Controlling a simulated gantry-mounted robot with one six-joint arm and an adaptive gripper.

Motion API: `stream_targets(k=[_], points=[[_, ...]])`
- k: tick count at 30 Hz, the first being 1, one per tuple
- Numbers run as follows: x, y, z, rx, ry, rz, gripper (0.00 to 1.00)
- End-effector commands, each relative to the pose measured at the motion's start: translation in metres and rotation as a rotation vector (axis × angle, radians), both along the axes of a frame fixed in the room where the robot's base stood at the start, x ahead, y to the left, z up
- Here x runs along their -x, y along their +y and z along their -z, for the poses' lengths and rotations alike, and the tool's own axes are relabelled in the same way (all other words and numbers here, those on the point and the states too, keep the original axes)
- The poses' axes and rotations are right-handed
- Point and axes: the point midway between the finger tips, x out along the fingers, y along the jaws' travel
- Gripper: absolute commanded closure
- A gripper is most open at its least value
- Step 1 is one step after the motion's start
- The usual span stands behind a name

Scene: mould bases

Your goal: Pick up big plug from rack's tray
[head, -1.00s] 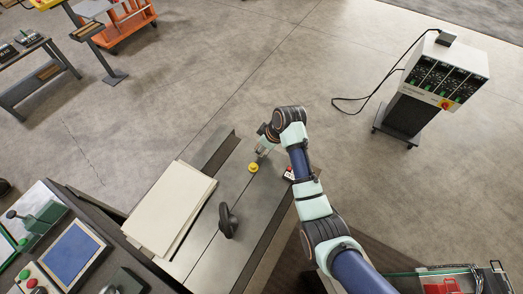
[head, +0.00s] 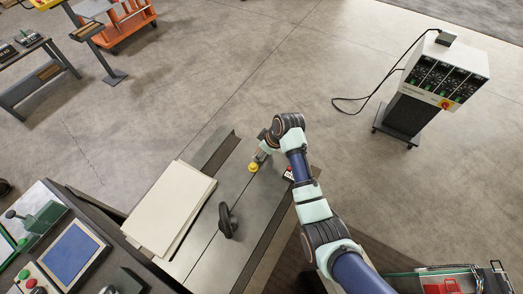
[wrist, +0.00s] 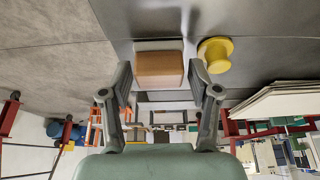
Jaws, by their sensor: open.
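A yellow round flanged piece (head: 253,167), plug-like, lies on the grey surface (head: 238,180); it also shows right of my fingers in the wrist view (wrist: 215,54). A tan-brown block (wrist: 160,67) with a pale end shows between my fingertips in the wrist view. I cannot tell which of these is the big plug. My gripper (wrist: 162,80) is open, with one finger on each side of the block. Whether the fingers touch it is unclear. In the head view my gripper (head: 261,155) is beside the yellow piece, small and partly covered by my wrist.
A stack of cream boards (head: 170,208) lies left on the same surface. A dark handle-like piece (head: 228,220) stands near it. A small red-and-white item (head: 289,173) is right of my gripper, partly hidden by my arm. A white cabinet (head: 446,72) stands far right on open floor.

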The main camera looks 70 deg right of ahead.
Motion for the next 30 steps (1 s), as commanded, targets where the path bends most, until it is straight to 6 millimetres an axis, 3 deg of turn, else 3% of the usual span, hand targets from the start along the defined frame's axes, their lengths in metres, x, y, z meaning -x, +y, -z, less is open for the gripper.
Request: stream_targets(k=[9,15,30], points=[[0.027,0.005,-0.070,0.004,-0.004,0.002,0.38],[0.040,0.009,-0.101,0.002,-0.001,0.001,0.38],[0.043,0.011,-0.108,0.000,-0.001,0.001,0.38]])
